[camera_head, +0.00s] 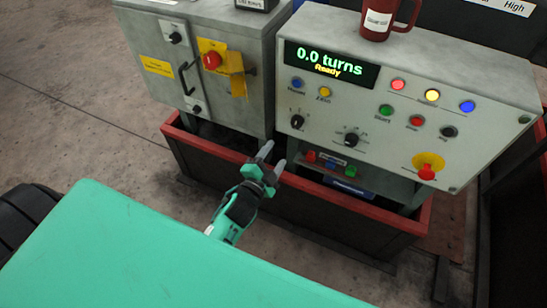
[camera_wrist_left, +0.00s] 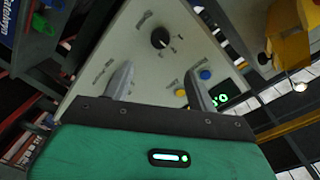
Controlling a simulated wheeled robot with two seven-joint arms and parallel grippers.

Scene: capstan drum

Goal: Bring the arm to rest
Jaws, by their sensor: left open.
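My left gripper (camera_head: 272,160) is open and empty in the head view, in front of the gap between the two grey cabinets. Its two grey fingers point up and away, apart from each other. In the left wrist view the gripper's fingers (camera_wrist_left: 160,85) stand apart in front of a grey panel with a black knob (camera_wrist_left: 160,38) and yellow and blue buttons. Nothing lies between them. My right gripper is in neither view.
The control panel (camera_head: 455,125) has a display reading "0.0 turns Ready", several buttons and a red emergency stop (camera_head: 427,172). A red mug (camera_head: 385,18) stands on it. The left cabinet (camera_head: 235,35) has a red knob (camera_head: 212,60). A red-rimmed trough (camera_head: 330,198) runs below. Open floor (camera_head: 60,100) is at left.

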